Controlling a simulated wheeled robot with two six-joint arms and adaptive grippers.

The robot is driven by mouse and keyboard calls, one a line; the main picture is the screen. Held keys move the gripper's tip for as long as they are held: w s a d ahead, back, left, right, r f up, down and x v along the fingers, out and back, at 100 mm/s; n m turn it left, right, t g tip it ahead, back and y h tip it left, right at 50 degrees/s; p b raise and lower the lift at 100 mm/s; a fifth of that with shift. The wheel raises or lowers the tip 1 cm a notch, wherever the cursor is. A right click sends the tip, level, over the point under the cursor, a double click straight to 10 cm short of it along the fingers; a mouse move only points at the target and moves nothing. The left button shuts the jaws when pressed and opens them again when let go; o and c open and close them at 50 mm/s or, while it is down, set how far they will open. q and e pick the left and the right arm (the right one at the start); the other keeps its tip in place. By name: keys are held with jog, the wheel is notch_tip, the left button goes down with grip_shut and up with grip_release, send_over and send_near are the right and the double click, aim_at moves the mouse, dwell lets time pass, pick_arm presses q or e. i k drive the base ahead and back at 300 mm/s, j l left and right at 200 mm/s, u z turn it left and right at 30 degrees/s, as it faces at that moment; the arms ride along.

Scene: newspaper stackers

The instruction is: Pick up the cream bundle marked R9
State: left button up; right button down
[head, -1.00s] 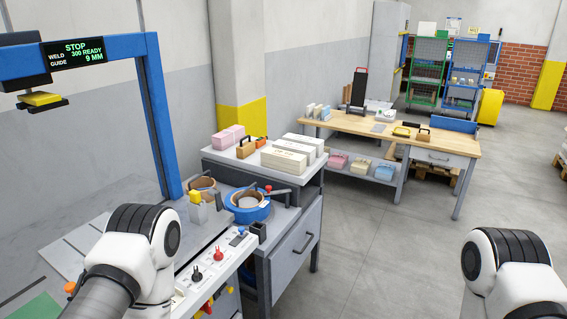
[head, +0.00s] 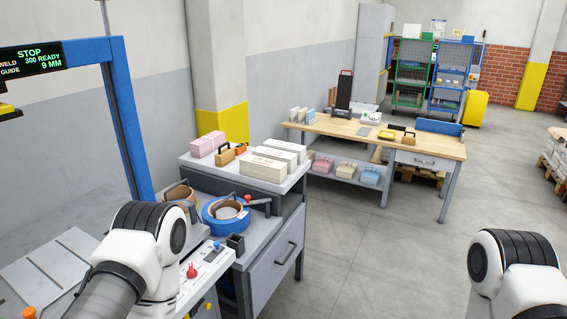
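Several cream bundles are in the head view. A near cream bundle (head: 262,170) lies on the grey cabinet top (head: 222,171), with more cream bundles (head: 283,152) close behind it. Another cream bundle (head: 346,170) sits on the lower shelf of the wooden workbench, between a pink one (head: 322,164) and a blue one (head: 371,174). Marks on the bundles are too small to read, so I cannot tell which is R9. Only links of my two arms show, at the lower left and lower right. Both grippers are out of view.
Pink bundles (head: 207,144) and a tan block with a dark handle (head: 225,155) share the cabinet top. A blue round tape holder (head: 227,212) stands in front. The wooden workbench (head: 340,127) is farther back. The grey floor (head: 370,260) at centre right is clear.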

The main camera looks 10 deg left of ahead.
aim_at(275, 171)
jog(key=i+l+z, duration=0.35)
jog(key=i, duration=0.75)
jog(key=i+l+z, duration=0.1)
jog(key=i+z, duration=0.25)
jog(key=i, duration=0.75)
jog(key=i+u, duration=0.45)
jog(key=i+l+u, duration=0.3)
jog(key=i+u, duration=0.2)
jog(key=i+l+u, duration=0.45)
jog(key=k+j, duration=0.1)
